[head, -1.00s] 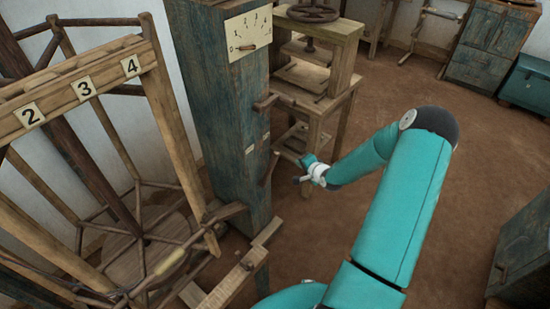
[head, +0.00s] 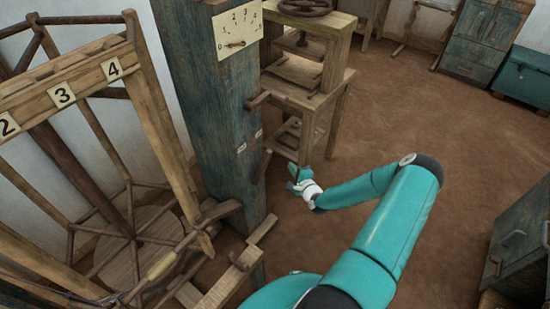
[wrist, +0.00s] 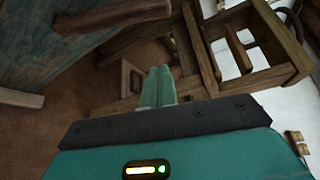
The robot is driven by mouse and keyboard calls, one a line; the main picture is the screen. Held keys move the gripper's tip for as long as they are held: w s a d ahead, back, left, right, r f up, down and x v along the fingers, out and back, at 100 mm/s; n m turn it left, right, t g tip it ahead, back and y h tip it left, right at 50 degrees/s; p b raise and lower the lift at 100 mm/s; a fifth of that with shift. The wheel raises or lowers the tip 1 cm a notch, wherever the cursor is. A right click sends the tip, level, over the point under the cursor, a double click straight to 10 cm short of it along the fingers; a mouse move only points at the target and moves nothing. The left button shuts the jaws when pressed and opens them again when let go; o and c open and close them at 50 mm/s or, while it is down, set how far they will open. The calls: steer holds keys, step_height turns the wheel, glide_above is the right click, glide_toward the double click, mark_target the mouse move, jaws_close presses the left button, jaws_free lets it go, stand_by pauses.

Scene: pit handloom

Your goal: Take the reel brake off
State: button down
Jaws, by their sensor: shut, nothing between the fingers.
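A tall blue-green post (head: 205,95) stands left of centre in the head view. It carries an upper wooden peg lever (head: 258,100) and a lower, tilted wooden lever (head: 262,166), with small pale labels between them. The wooden reel (head: 130,225) stands left of the post, with a pale-handled rod (head: 162,266) low in front. I cannot tell which of these is the reel brake. My gripper (head: 292,178) is right of the lower lever, apart from it. In the wrist view its fingers (wrist: 158,87) are shut and empty. A wooden bar (wrist: 115,14) crosses ahead of them.
A wooden press stand (head: 308,90) with a handwheel is behind the post. A numbered beam (head: 85,85) spans the reel frame. A wooden ledge (head: 232,280) juts out at the post's foot. Cabinets line the right side; the brown floor (head: 420,135) between is open.

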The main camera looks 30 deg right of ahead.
steer(key=w+a, duration=0.2)
steer(key=w, duration=0.7)
steer(key=shift+a, duration=0.15)
steer(key=shift+a, duration=0.15)
stand_by(0.5)
steer(key=s+a+n+t, duration=0.2)
steer(key=s+a+n, duration=0.1)
steer(key=a, duration=0.6)
steer(key=shift+a+r+n+t, duration=0.15)
steer(key=shift+r+n+t, duration=0.2)
steer(key=shift+n, duration=0.45)
steer(key=shift+s+a+f, duration=0.1)
steer(key=shift+a, duration=0.1)
